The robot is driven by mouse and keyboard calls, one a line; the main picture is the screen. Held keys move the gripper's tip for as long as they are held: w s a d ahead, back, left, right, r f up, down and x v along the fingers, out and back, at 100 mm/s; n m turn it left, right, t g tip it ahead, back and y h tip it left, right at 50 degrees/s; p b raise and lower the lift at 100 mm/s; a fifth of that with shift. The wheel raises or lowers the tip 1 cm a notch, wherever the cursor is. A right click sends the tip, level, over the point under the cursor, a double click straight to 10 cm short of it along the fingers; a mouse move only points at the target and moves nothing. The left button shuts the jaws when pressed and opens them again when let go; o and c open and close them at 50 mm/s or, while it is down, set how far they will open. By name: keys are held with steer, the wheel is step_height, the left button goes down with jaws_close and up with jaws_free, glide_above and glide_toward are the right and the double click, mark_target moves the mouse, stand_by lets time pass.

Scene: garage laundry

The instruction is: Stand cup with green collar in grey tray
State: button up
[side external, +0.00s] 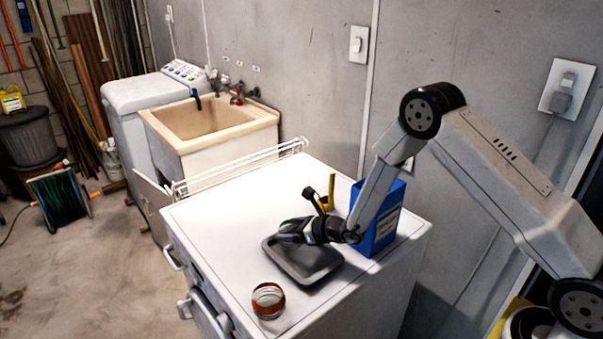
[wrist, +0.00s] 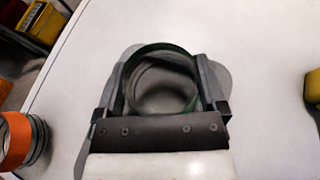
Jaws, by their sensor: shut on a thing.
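My gripper (wrist: 162,105) is shut on the cup with the green collar (wrist: 160,48), with one finger on each side of it. The wrist view looks into the cup's round mouth, with the green band around its rim. The grey tray (wrist: 222,78) shows behind and beside the cup. In the side view, my gripper (side external: 283,233) is over the left back part of the grey tray (side external: 318,277), which lies on the white top. The cup is hard to make out there. I cannot tell whether its base touches the tray.
A cup with an orange band (side external: 268,300) stands near the front edge; it also shows in the wrist view (wrist: 14,138). A blue box (side external: 385,232) and a yellow object (side external: 328,190) stand behind the tray. The left part of the white top (side external: 215,210) is clear.

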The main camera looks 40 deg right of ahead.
steer(key=shift+f, duration=0.35)
stand_by(0.3)
steer(key=o, duration=0.9)
steer(key=shift+r, duration=0.2)
steer(key=shift+r, duration=4.3)
